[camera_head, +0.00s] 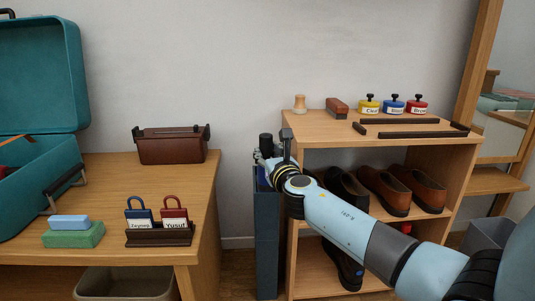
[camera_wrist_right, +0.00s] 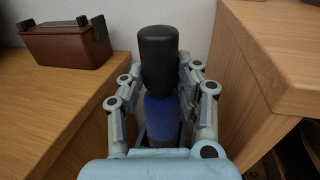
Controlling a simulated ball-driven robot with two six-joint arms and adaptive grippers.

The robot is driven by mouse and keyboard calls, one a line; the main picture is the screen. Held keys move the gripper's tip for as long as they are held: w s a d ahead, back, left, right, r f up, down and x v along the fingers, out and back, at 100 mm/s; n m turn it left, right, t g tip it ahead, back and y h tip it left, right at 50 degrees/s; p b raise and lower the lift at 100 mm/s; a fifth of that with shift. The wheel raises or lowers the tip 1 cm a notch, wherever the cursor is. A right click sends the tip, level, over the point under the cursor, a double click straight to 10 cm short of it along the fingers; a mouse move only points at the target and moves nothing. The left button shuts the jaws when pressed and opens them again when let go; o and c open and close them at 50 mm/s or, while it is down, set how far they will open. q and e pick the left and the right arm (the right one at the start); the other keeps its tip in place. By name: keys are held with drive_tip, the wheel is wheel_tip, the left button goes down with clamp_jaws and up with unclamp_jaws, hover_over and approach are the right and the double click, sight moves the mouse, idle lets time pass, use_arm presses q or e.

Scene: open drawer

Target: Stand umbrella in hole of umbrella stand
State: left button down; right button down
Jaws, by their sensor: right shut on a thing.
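The umbrella has a black handle (camera_wrist_right: 158,58) and a blue body (camera_wrist_right: 162,115). It is upright in my right gripper (camera_wrist_right: 160,85), whose fingers close on it from both sides just below the handle. In the head view the handle (camera_head: 266,141) rises above my right gripper (camera_head: 268,161). The umbrella stand (camera_head: 267,245) is a tall dark blue-grey box, directly below the gripper. The umbrella's lower end is hidden, and I cannot tell how deep it sits in a hole. My left gripper is not in view.
The stand is in a narrow gap between the wooden table (camera_head: 120,180) and the shoe shelf (camera_head: 340,148). A brown box (camera_head: 172,148) is on the table. Polish jars (camera_head: 393,105), a brush and dark rails are on the shelf top. Dark and brown shoes (camera_head: 385,190) are inside it.

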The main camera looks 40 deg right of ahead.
drive_tip(key=c, duration=0.9)
unclamp_jaws()
drive_tip(key=shift+o, duration=0.2)
drive_tip(key=shift+s, duration=0.1)
drive_tip(key=shift+s+a, duration=0.15)
drive_tip(key=shift+s, duration=0.2)
drive_tip(key=v, duration=1.1)
